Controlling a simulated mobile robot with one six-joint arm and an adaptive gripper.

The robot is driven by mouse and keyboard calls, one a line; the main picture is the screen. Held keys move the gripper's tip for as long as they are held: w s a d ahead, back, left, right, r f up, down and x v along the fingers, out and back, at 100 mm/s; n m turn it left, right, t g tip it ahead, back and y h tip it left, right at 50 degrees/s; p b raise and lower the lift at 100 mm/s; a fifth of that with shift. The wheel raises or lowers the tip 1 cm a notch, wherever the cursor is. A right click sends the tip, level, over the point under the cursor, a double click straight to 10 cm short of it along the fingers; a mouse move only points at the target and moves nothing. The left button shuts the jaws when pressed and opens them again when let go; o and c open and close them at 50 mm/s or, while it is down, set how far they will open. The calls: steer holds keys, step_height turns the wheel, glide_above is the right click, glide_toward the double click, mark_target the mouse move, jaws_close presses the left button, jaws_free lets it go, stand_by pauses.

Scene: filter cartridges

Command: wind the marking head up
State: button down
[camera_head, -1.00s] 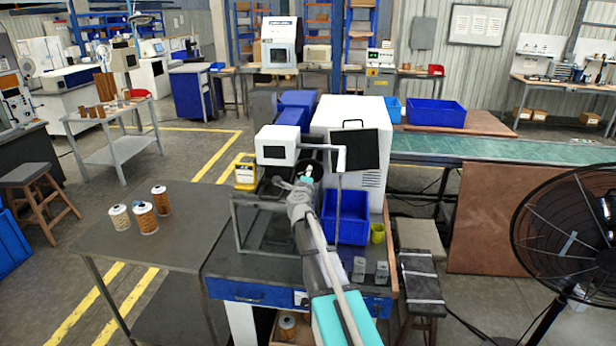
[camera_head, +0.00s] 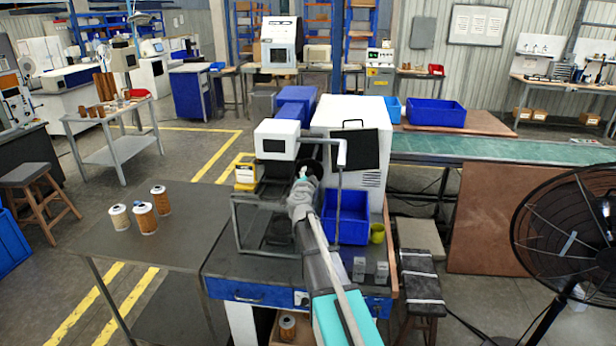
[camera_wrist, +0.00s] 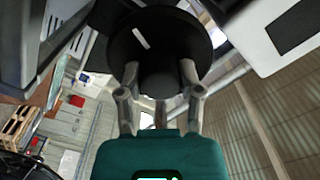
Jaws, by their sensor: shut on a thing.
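The marking head is the white box with a dark screen (camera_head: 276,140) on the marking machine, left of the large white cabinet. A black round wheel (camera_head: 315,167) sits just right of and below it, partly hidden by my arm. In the wrist view the wheel (camera_wrist: 160,35) fills the top middle, face towards my gripper. My gripper (camera_wrist: 160,72) has its fingers on either side of the wheel's dark hub and is shut on it. In the head view my gripper (camera_head: 303,177) reaches the wheel from the front. The exact finger contact is hard to see.
A white cabinet (camera_head: 373,178) with a black panel stands right of the wheel. A blue bin (camera_head: 345,225) and a yellow cup (camera_head: 377,233) are close below. A metal frame (camera_head: 236,225) stands left of my arm. Several filter cartridges (camera_head: 144,218) stand on the left table.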

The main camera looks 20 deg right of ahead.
steer(key=n, duration=0.7)
steer(key=shift+w+d+r, duration=0.1)
steer(key=shift+w+r, duration=0.05)
steer(key=shift+w, duration=0.1)
steer(key=n, duration=0.6)
steer(key=shift+n, duration=0.3)
steer(key=shift+s, duration=0.1)
steer(key=shift+c, duration=1.3)
jaws_free()
steer(key=shift+s, duration=0.2)
steer(key=v, duration=1.1)
steer(key=shift+s+a, duration=0.25)
steer(key=shift+s, duration=0.1)
